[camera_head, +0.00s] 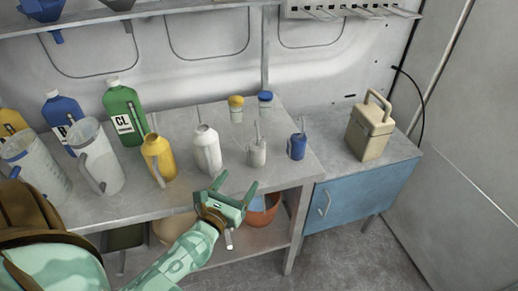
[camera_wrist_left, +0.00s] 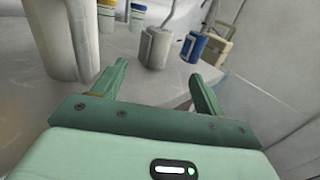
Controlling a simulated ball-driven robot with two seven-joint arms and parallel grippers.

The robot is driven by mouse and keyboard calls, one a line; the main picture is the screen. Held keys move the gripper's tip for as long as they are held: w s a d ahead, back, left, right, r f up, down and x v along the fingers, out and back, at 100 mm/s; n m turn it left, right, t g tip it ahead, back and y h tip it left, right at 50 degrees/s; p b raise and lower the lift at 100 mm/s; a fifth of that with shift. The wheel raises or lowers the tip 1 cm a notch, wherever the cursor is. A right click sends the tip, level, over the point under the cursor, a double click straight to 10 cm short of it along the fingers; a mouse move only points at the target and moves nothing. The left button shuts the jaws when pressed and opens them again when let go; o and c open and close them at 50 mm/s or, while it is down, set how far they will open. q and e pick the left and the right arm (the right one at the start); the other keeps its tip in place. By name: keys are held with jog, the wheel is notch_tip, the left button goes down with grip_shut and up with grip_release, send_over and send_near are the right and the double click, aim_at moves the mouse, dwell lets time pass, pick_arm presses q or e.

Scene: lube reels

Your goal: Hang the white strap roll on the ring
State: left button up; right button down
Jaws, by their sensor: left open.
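I cannot make out a white strap roll or a ring for it in either view. My left gripper (camera_head: 237,184) is open and empty, at the front edge of the workbench. In the left wrist view its two fingers (camera_wrist_left: 158,74) stand apart with nothing between them. A white jug (camera_head: 208,152) stands on the bench behind the gripper. A small grey-white spouted oil can (camera_head: 257,152) is behind it to the right, and shows beyond the fingers in the left wrist view (camera_wrist_left: 155,48). My right gripper is not in view.
A blue oil can (camera_head: 297,146), yellow jug (camera_head: 158,158), green bottle (camera_head: 123,115) and clear pitchers (camera_head: 97,160) stand on the bench. An orange bucket (camera_head: 262,211) is below. A beige canister (camera_head: 370,130) stands on the blue cabinet (camera_head: 360,195). A pronged rack (camera_head: 345,9) hangs above.

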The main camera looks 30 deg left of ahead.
aim_at(253, 156)
pick_arm(q)
jog(key=w, duration=0.3)
jog(key=w+a, duration=0.1)
jog(key=w, duration=0.3)
jog(key=shift+w+a, duration=0.2)
jog(key=shift+w, duration=0.7)
jog(key=w, duration=0.2)
jog(key=w+a, duration=0.1)
jog(key=shift+w+r, duration=0.2)
jog(key=shift+w, duration=0.5)
jog(key=shift+c, duration=0.5)
jog(key=c, duration=1.1)
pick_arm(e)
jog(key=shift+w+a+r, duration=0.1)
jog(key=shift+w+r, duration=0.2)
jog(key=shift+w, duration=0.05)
